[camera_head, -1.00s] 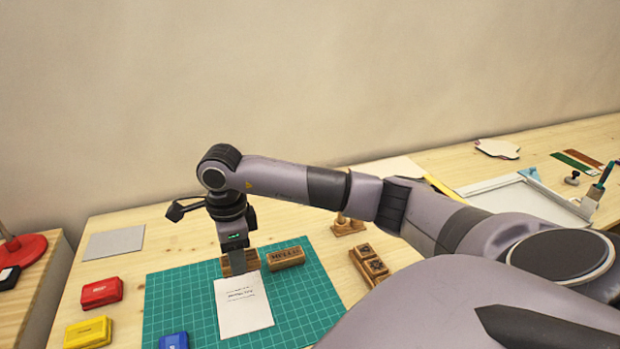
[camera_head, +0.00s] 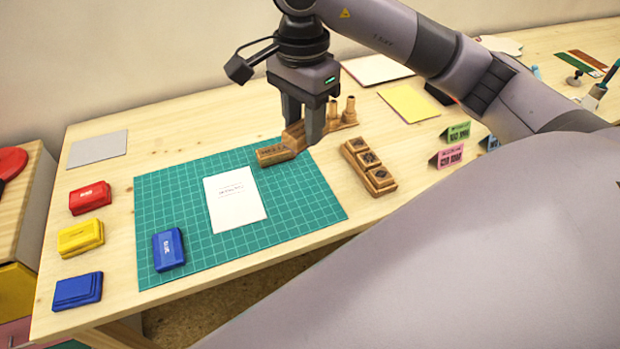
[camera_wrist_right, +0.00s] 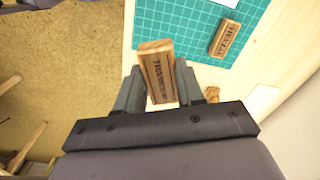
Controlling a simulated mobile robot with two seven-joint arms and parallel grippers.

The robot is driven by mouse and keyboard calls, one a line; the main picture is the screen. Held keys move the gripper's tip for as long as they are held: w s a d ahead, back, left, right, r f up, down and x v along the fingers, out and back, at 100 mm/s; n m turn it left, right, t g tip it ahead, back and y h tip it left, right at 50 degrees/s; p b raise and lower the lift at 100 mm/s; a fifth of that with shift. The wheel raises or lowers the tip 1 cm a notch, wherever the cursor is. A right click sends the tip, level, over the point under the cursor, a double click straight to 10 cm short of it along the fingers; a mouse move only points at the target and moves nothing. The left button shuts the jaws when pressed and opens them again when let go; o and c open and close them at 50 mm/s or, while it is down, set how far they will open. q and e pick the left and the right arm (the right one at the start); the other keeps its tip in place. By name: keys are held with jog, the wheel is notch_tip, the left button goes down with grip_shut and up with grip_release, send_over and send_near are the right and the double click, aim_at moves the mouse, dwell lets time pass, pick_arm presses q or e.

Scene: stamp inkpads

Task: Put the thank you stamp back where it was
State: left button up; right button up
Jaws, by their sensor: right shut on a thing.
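My right gripper (camera_head: 310,140) is shut on the thank you stamp. In the right wrist view the stamp (camera_wrist_right: 157,75), a wooden block with dark lettering, sits between the two fingers (camera_wrist_right: 157,90). In the head view the fingers hide most of it. The gripper is at the back right of the green mat, beside a second wooden stamp marked HELLO (camera_head: 274,154), which lies on the mat and also shows in the right wrist view (camera_wrist_right: 225,38). A wooden piece with upright pegs (camera_head: 347,112) stands just behind and right of the gripper. My left gripper is not in view.
A white card (camera_head: 235,202) and a blue inkpad (camera_head: 168,249) lie on the green mat (camera_head: 300,208). Red (camera_head: 90,198), yellow (camera_head: 80,237) and another blue inkpad (camera_head: 77,291) line the left. A wooden tray of stamp blocks (camera_head: 368,167) sits right of the mat.

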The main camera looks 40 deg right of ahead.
send_over(305, 205)
notch_tip(305, 205, down, 12)
jog(key=shift+r, duration=0.1)
jog(key=shift+f, duration=2.65)
jog(key=shift+b, duration=0.3)
jog(key=shift+f, duration=0.2)
jog(key=o, duration=0.9)
jog(key=shift+r, duration=0.1)
